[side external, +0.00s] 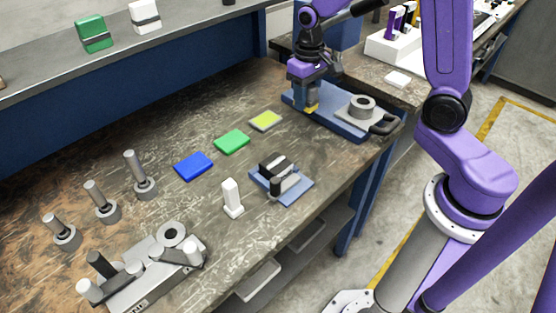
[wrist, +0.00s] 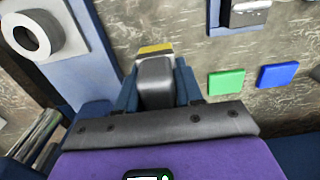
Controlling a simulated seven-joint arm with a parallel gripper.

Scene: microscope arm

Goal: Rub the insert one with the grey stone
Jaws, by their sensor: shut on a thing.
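My gripper (side external: 309,97) is at the left part of a long blue base (side external: 333,122). Its blue fingers are shut on a grey block (wrist: 156,82) with a yellow end, which also shows low in the side view (side external: 311,109). I cannot tell whether the block touches the base. A grey ring-shaped part (side external: 362,106) sits on a grey plate on the same base, right of my gripper and apart from it. The ring also shows at the upper left of the wrist view (wrist: 32,36). Which part is insert one is not marked in these frames.
Yellow (side external: 265,120), green (side external: 232,141) and blue (side external: 193,165) pads lie on the bench. A small blue stand (side external: 297,192) holds black and white pieces. A white upright piece (side external: 232,198), several grey posts (side external: 140,174) and a grey fixture (side external: 150,272) stand nearer the front.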

